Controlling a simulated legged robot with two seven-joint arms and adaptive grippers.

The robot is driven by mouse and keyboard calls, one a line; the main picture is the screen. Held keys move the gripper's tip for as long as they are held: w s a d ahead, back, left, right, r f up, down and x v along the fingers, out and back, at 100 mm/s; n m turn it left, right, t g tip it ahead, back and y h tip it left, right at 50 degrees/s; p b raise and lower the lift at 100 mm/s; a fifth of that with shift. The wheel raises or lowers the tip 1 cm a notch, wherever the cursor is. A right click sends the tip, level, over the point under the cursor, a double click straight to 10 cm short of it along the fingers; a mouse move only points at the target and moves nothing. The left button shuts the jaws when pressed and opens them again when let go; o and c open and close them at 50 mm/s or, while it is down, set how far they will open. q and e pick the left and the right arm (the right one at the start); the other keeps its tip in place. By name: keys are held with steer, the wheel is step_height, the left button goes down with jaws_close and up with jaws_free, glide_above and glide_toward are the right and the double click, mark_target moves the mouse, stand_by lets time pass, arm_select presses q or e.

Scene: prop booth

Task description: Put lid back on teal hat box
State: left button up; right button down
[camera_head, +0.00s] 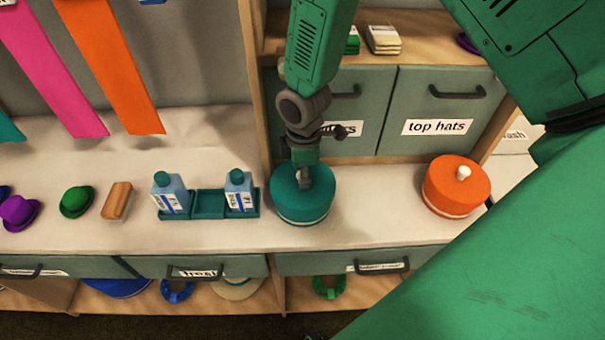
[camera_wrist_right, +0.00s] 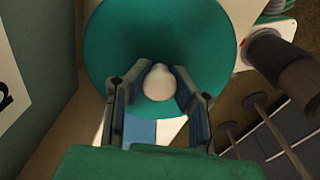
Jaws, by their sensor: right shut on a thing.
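The teal hat box (camera_head: 300,207) stands on the pale counter, below the drawer fronts. Its teal lid (camera_wrist_right: 118,42) fills the upper part of the right wrist view, with a pale round knob (camera_wrist_right: 158,84) in the middle. My right gripper (camera_head: 304,176) points down at the top of the box and is shut on the knob; in the wrist view its fingers (camera_wrist_right: 155,88) stand either side of it. The lid appears to be on the box, but I cannot tell whether it is fully seated. The left gripper is not in view.
An orange hat box (camera_head: 456,187) with a pale knob stands to the right. A teal tray (camera_head: 208,213) with two bottles (camera_head: 170,193) sits close on the left, beside a brush (camera_head: 117,201) and small hats (camera_head: 76,201). Bare counter lies between the two hat boxes.

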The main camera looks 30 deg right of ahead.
stand_by(0.4)
steer(key=c, duration=0.9)
jaws_free()
steer(key=shift+o, duration=0.2)
steer(key=shift+r+p, duration=2.6)
steer(key=shift+r, duration=0.2)
steer(key=shift+s+a+r+p, duration=0.1)
steer(key=shift+r+p, duration=0.6)
steer(key=shift+r, duration=0.25)
steer(key=shift+f, duration=0.1)
